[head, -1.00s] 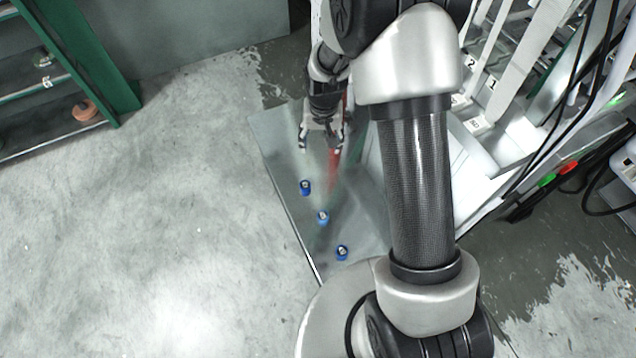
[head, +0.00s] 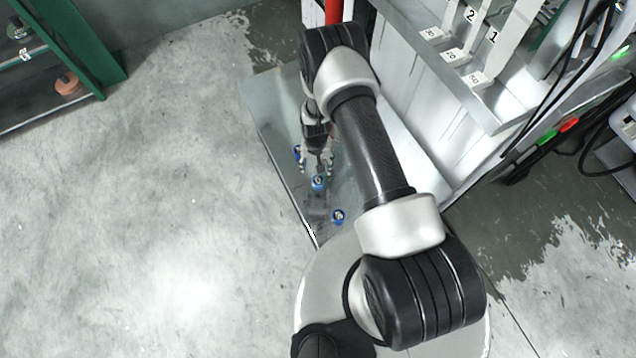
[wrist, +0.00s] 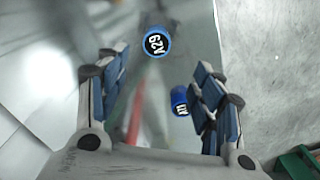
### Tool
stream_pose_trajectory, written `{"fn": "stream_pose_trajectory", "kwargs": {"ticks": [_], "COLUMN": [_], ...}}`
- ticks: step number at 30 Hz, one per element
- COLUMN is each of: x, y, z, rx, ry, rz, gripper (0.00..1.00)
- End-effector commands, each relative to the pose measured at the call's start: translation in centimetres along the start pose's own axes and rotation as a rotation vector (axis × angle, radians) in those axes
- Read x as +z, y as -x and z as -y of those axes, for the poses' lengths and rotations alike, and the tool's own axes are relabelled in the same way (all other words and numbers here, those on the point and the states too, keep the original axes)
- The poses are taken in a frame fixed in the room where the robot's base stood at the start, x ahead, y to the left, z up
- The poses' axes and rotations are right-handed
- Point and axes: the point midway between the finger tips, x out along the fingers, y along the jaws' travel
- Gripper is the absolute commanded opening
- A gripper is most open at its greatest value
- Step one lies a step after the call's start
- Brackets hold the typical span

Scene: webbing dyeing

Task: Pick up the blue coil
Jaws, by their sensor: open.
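Three small blue coils with white-marked tops stand on a grey metal sheet (head: 268,122) in the head view: a far one (head: 298,153), a middle one (head: 319,182) and a near one (head: 338,216). My gripper (head: 317,169) is open and empty, low over the sheet near the far and middle coils. In the wrist view its fingers (wrist: 158,76) are spread. One coil with a dark label (wrist: 157,43) shows ahead, between the finger lines. Another coil (wrist: 180,100) shows beside the right finger, which partly covers it. Neither is gripped.
A white rack with numbered strips (head: 480,80) stands right of the sheet. A green shelf (head: 90,45) is at the upper left. Black cables (head: 570,90) hang at the right. The concrete floor (head: 150,200) on the left is clear.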

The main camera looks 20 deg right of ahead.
Motion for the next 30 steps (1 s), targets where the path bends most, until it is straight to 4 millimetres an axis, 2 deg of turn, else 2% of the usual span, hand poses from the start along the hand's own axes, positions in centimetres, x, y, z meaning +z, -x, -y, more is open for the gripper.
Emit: {"fn": "stream_pose_trajectory", "kwargs": {"ticks": [1,6,16,24,30], "x": [0.1,0.1,0.1,0.4,0.3], "y": [-1.6,-4.6,-6.5,-10.6,-10.9], "z": [-0.1,-0.1,-0.2,-0.7,-0.6], "rx": [0.001,0.000,0.000,0.000,-0.001], "ry": [0.000,0.000,0.000,0.000,0.000], "rz": [0.002,0.001,0.000,0.000,-0.001], "gripper": [0.61,0.61,0.61,0.61,0.61]}}
